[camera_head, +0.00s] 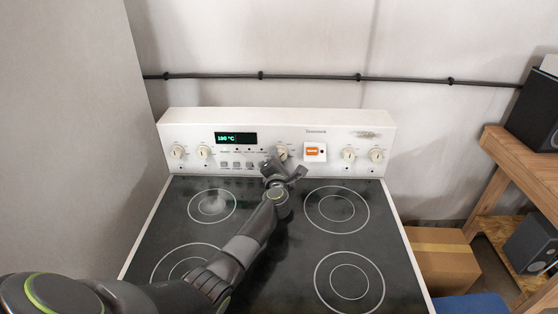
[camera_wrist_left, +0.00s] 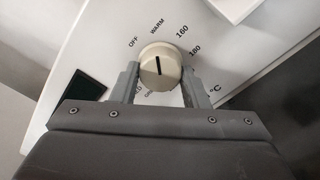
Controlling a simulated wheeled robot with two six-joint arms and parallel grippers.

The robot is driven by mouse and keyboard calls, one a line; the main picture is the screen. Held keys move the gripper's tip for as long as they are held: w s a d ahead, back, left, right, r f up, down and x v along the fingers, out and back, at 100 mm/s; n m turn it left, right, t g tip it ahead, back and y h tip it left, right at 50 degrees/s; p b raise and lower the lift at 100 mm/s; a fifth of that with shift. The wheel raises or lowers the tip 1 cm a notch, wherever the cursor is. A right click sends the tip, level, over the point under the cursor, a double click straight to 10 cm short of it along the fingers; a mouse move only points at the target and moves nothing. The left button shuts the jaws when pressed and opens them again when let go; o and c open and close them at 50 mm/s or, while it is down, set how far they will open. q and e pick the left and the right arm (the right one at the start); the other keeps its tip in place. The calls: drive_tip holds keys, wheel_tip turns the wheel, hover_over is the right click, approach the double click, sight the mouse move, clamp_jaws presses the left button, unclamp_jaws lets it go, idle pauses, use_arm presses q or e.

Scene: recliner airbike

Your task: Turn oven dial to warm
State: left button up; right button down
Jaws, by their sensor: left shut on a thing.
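The oven dial (camera_head: 282,153) is a cream knob in the middle of the stove's white back panel (camera_head: 190,126). In the left wrist view the dial (camera_wrist_left: 160,66) has a dark line running nearly straight up and down in the picture, with its upper end towards the WARM mark. OFF is to the upper left, and 160 and 180 are to the right. My left gripper (camera_head: 283,166) reaches over the cooktop to the panel. In the wrist view its fingers (camera_wrist_left: 160,86) are on both sides of the dial, shut on it. My right gripper is not in view.
Other knobs (camera_head: 348,155) and an orange switch (camera_head: 313,151) are on the panel. A green display (camera_head: 236,138) is to the left. The black cooktop (camera_head: 290,240) is bare below my arm. A cardboard box (camera_head: 444,262) and wooden shelf (camera_head: 520,165) stand to the right.

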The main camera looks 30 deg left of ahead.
use_arm(q)
drive_tip(key=shift+f, duration=0.15)
drive_tip(key=o, duration=1)
drive_tip(key=shift+s, duration=0.1)
drive_tip(key=shift+s+d, duration=0.2)
drive_tip(key=shift+s, duration=0.05)
drive_tip(key=p+v, duration=0.1)
drive_tip(key=v, duration=1.5)
drive_tip(key=shift+s+d, duration=0.15)
drive_tip(key=shift+s, duration=0.2)
